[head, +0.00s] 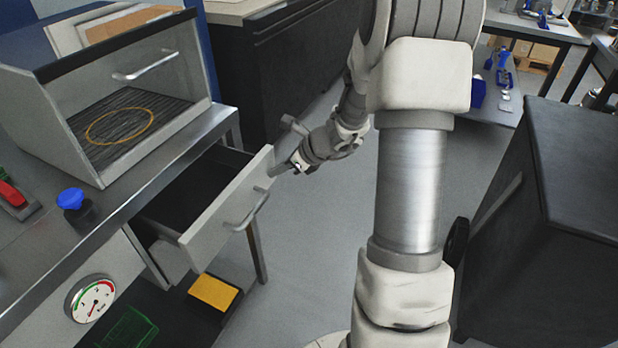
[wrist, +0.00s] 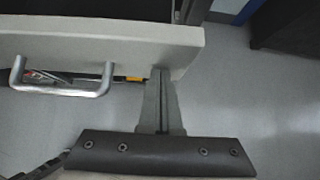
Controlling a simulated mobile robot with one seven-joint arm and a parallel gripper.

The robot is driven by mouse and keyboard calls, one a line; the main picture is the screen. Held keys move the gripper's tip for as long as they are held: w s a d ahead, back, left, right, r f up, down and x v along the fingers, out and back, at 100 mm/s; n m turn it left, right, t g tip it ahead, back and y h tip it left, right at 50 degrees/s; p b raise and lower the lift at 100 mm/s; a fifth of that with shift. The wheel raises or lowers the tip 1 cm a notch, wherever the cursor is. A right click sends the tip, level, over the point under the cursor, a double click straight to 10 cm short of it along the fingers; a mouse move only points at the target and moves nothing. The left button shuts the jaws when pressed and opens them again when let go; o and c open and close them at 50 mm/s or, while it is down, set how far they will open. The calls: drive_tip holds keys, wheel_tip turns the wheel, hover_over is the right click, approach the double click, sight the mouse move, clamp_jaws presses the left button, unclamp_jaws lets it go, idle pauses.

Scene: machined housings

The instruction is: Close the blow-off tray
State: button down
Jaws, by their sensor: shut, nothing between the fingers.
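The blow-off tray (head: 225,205) is a drawer under the bench at the left of the head view. It is pulled out, with its dark inside showing. Its pale front panel carries a bar handle (head: 247,210). My gripper (head: 278,170) is at the far right end of the front panel, shut and empty. In the wrist view the front panel (wrist: 110,48) runs across the top and the handle (wrist: 62,92) is on the left. The shut fingers (wrist: 160,78) point at the panel near its right end, away from the handle. I cannot tell whether they touch it.
A clear-fronted cabinet (head: 140,85) stands on the bench top above the tray. A blue knob (head: 71,199) and a pressure gauge (head: 90,298) are at the left. A yellow item (head: 214,291) lies below the tray. A dark cabinet (head: 560,230) stands at the right, with open floor between.

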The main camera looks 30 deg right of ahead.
drive_tip(key=p, duration=0.3)
hover_over(232, 169)
drive_tip(key=shift+d, duration=0.15)
drive_tip(key=shift+w+a+r, duration=0.1)
drive_tip(key=shift+a+r, duration=0.05)
drive_tip(key=shift+a, duration=0.05)
